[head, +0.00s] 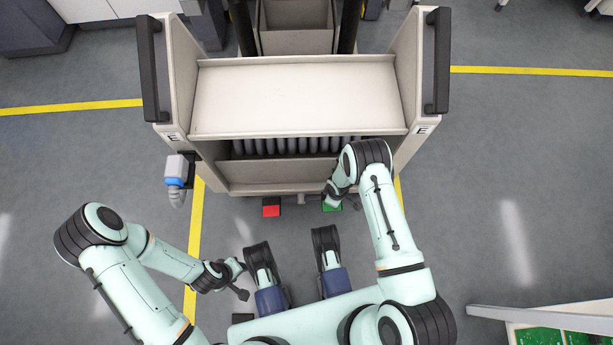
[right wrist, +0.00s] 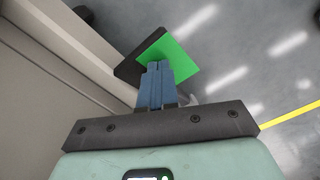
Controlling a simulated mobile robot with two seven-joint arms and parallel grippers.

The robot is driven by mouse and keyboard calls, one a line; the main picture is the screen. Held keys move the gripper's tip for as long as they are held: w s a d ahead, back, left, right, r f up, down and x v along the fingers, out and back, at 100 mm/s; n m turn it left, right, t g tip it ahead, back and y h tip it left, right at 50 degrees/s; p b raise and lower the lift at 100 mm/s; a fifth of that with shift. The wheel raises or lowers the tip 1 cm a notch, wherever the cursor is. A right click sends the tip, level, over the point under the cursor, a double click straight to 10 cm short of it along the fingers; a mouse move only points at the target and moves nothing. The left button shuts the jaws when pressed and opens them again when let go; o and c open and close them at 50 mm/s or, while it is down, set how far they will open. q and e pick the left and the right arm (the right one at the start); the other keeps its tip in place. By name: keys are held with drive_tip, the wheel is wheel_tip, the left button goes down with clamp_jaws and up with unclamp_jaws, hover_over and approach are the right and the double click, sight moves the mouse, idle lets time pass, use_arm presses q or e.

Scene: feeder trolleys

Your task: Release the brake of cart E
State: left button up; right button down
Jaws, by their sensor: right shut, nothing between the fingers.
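Cart E (head: 295,95) stands in front of me, with an "E" mark on each side panel. At its lower front edge are a red pedal (head: 271,207) on the left and a green pedal (head: 331,206) on the right. My right gripper (right wrist: 159,67) is shut and empty, its blue fingertips over the green pedal (right wrist: 180,50) in the right wrist view. I cannot tell whether they touch it. In the head view my right wrist partly hides that pedal. My left gripper (head: 241,280) is low at the left, away from the cart; its fingers are not clear.
Black handles (head: 153,68) (head: 436,62) rise on both sides of the cart. A grey and blue device (head: 176,170) hangs at its left. Yellow lines (head: 530,71) mark the grey floor. A table with green boards (head: 545,325) is at lower right.

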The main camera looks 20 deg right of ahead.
drive_tip(key=shift+f+b, duration=0.75)
drive_tip(key=shift+f, duration=1.6)
use_arm(q)
drive_tip(key=shift+w+f, duration=0.15)
drive_tip(key=shift+f, duration=0.55)
drive_tip(key=shift+s+g, duration=0.9)
drive_tip(key=shift+s, duration=2.05)
use_arm(e)
wheel_tip(320, 180, up, 3)
drive_tip(key=shift+r+p, duration=0.1)
drive_tip(key=shift+p, duration=1.05)
wheel_tip(320, 180, up, 3)
drive_tip(key=shift+f+p, duration=0.1)
drive_tip(key=shift+p, duration=0.9)
wheel_tip(320, 180, up, 3)
drive_tip(key=shift+p, duration=0.9)
use_arm(q)
drive_tip(key=w+d+r+t, duration=0.1)
drive_tip(key=w+r+t, duration=0.3)
drive_tip(key=w+r, duration=0.5)
drive_tip(key=shift+w+d+p, duration=0.2)
drive_tip(key=shift+w+p, duration=0.15)
drive_tip(key=shift+w, duration=1.15)
use_arm(e)
drive_tip(key=shift+r, duration=0.55)
